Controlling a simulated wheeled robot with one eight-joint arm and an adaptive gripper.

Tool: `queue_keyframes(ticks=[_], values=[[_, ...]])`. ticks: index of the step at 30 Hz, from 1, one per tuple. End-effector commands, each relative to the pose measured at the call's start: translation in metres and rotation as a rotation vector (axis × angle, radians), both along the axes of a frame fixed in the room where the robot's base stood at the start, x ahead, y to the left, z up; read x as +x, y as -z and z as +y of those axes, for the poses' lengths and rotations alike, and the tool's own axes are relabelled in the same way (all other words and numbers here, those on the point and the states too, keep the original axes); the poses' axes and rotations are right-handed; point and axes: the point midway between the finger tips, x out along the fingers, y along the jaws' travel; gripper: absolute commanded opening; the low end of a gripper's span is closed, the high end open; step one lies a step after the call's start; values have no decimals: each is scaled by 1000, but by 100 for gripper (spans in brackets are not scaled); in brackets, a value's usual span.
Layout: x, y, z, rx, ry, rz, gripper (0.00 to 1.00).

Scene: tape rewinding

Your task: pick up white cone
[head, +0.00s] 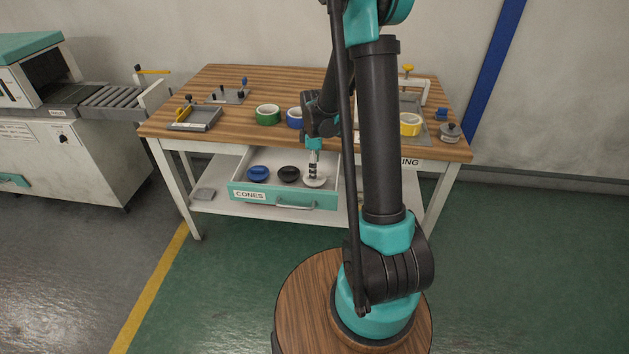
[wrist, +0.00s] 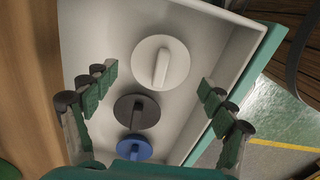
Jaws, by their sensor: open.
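The white cone (wrist: 160,62) lies in the open drawer, seen from above in the wrist view as a round disc with a raised grip bar. In the head view the white cone (head: 315,181) is at the right of the row in the drawer, partly hidden by my gripper. My gripper (wrist: 160,95) is open, with a finger at each side of the wrist view and nothing between the pads. In the head view my gripper (head: 313,170) points down over the white cone; whether it touches cannot be told.
The drawer (head: 240,196), labelled CONES, also holds a black cone (head: 289,174) and a blue cone (head: 258,173) left of the white one. Its walls are close around my gripper. The wooden tabletop (head: 215,85) above carries green, blue and yellow tape rolls.

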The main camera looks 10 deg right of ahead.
Motion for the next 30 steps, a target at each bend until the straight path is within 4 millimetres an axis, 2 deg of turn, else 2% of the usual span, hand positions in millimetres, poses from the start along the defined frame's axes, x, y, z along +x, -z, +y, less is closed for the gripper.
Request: queue_keyframes(ticks=[3,7,17,25,30], values=[[-1,17,0,0,0,0,84],[0,30,0,0,0,0,84],[-1,35,0,0,0,0,84],[-1,34,0,0,0,0,50],[-1,34,0,0,0,0,49]])
